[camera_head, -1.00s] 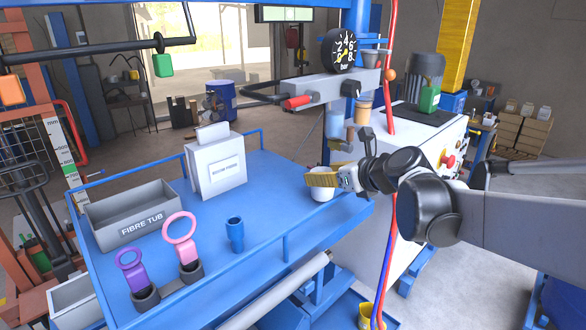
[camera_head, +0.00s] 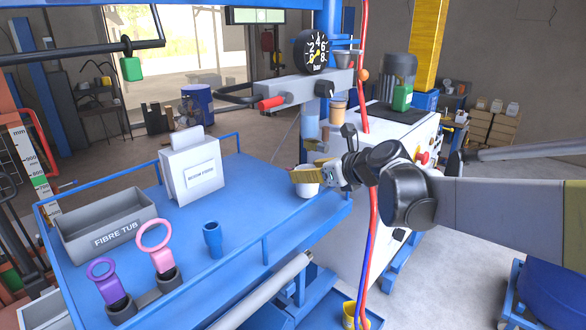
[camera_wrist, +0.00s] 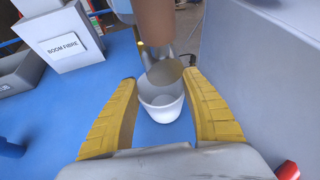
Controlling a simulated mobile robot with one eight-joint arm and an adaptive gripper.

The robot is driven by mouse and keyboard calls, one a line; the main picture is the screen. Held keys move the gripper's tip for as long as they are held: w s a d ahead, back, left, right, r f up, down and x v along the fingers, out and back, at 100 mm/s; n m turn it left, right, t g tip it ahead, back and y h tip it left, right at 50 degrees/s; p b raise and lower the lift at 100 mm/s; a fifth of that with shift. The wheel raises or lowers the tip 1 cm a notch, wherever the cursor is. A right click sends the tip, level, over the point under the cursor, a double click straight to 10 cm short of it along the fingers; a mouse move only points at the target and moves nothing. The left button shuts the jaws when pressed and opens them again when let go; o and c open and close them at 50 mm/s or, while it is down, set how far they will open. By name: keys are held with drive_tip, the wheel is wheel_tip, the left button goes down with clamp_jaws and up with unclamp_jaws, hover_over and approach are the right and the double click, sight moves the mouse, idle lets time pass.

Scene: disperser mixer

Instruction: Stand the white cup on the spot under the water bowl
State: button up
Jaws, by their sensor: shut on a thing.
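The white cup (camera_head: 306,189) is upright between the yellow fingers of my gripper (camera_head: 308,173), at the far right part of the blue deck. It also shows in the wrist view (camera_wrist: 160,108), open mouth up, with the fingers (camera_wrist: 163,115) on either side. My gripper is shut on it. I cannot tell if its base touches the deck. A bluish clear bowl (camera_head: 310,126), apparently the water bowl, hangs under the gauge bar, above and close to the cup. The spot beneath is hidden.
A brown bowl (camera_head: 338,113) hangs beside the bluish one. A box of fibre (camera_head: 192,170), a fibre tub (camera_head: 105,225), a blue cup-like holder (camera_head: 212,240) and pink and purple rings stand on the deck (camera_head: 240,215). A red hose (camera_head: 362,110) runs close to my gripper.

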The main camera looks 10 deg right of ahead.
drive_tip(key=shift+f+b, duration=0.35)
drive_tip(key=shift+f, duration=0.2)
drive_tip(key=o, duration=1.2)
drive_tip(key=shift+o, duration=0.2)
